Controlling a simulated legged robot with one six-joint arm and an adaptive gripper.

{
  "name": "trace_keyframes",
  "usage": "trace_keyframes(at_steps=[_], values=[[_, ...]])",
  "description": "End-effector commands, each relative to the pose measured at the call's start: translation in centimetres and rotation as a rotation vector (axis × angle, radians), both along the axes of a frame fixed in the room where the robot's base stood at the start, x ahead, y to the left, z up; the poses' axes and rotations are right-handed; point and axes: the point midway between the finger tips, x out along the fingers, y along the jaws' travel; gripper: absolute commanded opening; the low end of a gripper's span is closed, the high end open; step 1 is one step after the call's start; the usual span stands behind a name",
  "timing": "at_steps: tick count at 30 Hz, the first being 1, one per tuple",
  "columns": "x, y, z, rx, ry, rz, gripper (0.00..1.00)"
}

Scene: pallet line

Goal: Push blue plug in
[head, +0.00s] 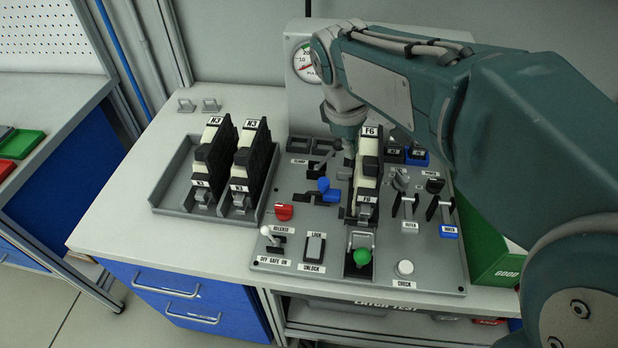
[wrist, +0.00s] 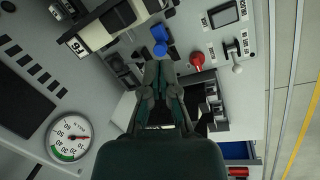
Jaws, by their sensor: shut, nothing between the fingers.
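A small two-part blue piece, which looks like the blue plug (head: 329,190), is on the grey panel (head: 300,255), left of the upright F6 unit. It also shows in the wrist view (wrist: 160,43), just beyond my fingertips. How far it sits in the panel cannot be told. My gripper (wrist: 157,66) is shut and empty, its fingers together and pointing towards the blue piece. A small gap shows between them in the picture; contact cannot be confirmed. In the head view my fingers are mostly hidden behind the F6 unit.
The tall F6 unit (head: 366,180) stands beside the blue piece. A red knob (head: 284,211) and a white-tipped lever (head: 266,231) lie to its left. A tray (head: 166,208) holds two N3 units. A pressure gauge (head: 306,62) stands behind. The table's front left is clear.

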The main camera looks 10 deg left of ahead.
Motion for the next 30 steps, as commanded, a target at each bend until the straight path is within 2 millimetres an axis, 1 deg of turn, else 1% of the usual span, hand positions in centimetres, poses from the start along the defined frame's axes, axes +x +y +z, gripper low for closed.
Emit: trace_keyframes(at_steps=[1, 6, 12, 15, 18, 21, 23, 26, 30], values=[[0.8, 1.6, -0.7, -0.029, 0.024, 0.063, 0.00], [2.6, 6.3, -2.7, -0.120, 0.094, 0.265, 0.00], [3.8, 12.0, -5.8, -0.228, 0.174, 0.495, 0.00], [4.0, 14.1, -7.1, -0.269, 0.205, 0.581, 0.00], [4.0, 15.4, -7.9, -0.294, 0.222, 0.634, 0.00], [4.0, 15.7, -8.2, -0.303, 0.229, 0.651, 0.00], [4.1, 15.6, -8.5, -0.304, 0.230, 0.653, 0.00], [4.2, 15.1, -9.6, -0.304, 0.232, 0.652, 0.00], [4.4, 14.1, -12.0, -0.304, 0.233, 0.650, 0.00]])
